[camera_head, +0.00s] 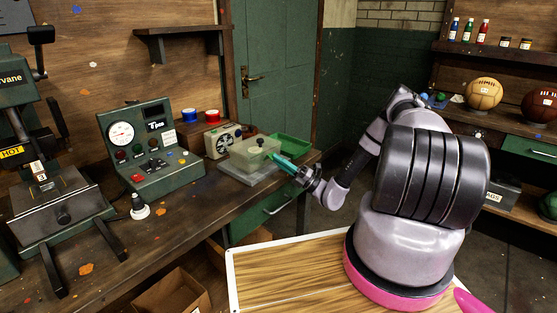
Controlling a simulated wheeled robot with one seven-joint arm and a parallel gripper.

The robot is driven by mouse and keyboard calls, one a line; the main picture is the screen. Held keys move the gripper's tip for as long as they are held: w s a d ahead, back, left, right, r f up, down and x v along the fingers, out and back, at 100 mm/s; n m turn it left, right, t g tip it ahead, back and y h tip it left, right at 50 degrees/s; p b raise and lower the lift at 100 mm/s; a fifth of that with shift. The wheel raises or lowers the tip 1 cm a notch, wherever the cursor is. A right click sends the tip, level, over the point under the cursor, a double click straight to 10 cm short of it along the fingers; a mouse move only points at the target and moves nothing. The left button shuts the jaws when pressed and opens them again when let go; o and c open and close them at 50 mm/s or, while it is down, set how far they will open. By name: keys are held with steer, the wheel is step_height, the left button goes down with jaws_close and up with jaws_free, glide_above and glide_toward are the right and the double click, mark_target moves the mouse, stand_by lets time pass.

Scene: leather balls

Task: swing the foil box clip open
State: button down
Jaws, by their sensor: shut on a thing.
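The foil box (246,154) looks like a pale, translucent box with a dark knob on top, and it sits on a grey base on the workbench. My gripper (276,158) reaches in from the right, and its teal fingers are at the box's right side. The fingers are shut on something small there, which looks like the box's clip. The clip itself is too small and too covered by the fingers to make out, and I cannot tell its angle.
A green tray (289,146) lies just behind my fingers. A radio-like unit (224,141) and a green control panel (150,148) stand left of the box. A press (55,205) fills the far left.

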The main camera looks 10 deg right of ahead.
steer(key=shift+f+n+y, duration=0.2)
steer(key=shift+n+y, duration=0.2)
steer(key=c, duration=1)
jaws_free()
steer(key=v, duration=1.1)
steer(key=shift+r, duration=0.1)
